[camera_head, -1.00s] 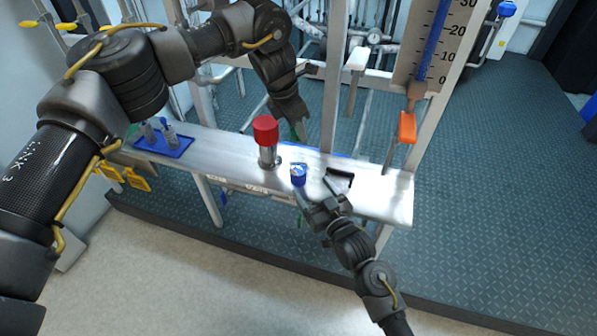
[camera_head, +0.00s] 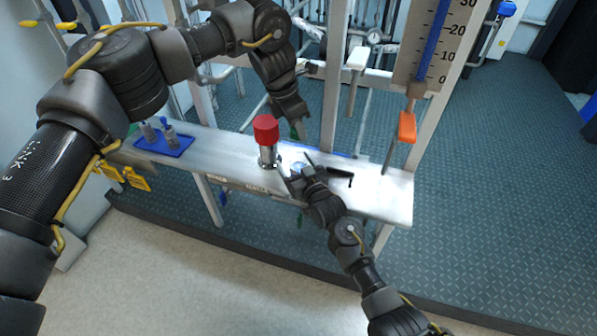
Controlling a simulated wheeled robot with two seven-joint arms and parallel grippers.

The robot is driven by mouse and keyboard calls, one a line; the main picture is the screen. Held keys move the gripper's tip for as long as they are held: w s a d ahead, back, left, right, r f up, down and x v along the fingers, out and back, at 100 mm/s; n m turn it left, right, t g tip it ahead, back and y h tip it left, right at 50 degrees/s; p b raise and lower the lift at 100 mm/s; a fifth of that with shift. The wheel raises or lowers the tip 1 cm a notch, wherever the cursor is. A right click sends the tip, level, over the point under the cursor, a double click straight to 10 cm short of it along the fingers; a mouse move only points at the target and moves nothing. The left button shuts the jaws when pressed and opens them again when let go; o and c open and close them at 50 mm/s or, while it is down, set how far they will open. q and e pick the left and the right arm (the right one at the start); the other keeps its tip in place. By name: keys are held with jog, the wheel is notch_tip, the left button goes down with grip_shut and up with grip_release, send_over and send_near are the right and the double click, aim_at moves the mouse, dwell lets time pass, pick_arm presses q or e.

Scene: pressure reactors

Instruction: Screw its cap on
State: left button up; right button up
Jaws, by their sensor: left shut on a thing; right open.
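My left gripper (camera_head: 298,124) is behind the bench shelf's red-topped cylinder, pointing down. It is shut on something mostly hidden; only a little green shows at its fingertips. My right gripper (camera_head: 295,164) is open over the shelf, just right of the cylinder. A small blue and white round thing (camera_head: 299,166) shows between its fingers, partly hidden; I cannot tell if it is the cap or whether the fingers touch it. The metal cylinder with a red top (camera_head: 266,130) stands upright on the shelf (camera_head: 222,158).
A blue tray (camera_head: 178,150) with small blue-topped vials (camera_head: 170,135) is at the shelf's left. A black handle-like part (camera_head: 341,174) lies right of my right gripper. Metal posts and an orange part (camera_head: 407,127) rise behind. The shelf's right end is clear.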

jog(key=shift+c, duration=0.2)
jog(key=c, duration=1.4)
pick_arm(q)
send_over(300, 153)
jog(key=shift+s+a+f, duration=0.1)
jog(key=shift+a+f, duration=0.1)
jog(key=shift+f, duration=1.05)
jog(key=shift+s+a+f, duration=0.1)
jog(key=shift+a+f, duration=0.1)
jog(key=shift+f, duration=1)
pick_arm(e)
jog(key=shift+c, duration=0.2)
pick_arm(q)
jog(key=shift+f, duration=0.9)
jog(key=shift+f, duration=0.5)
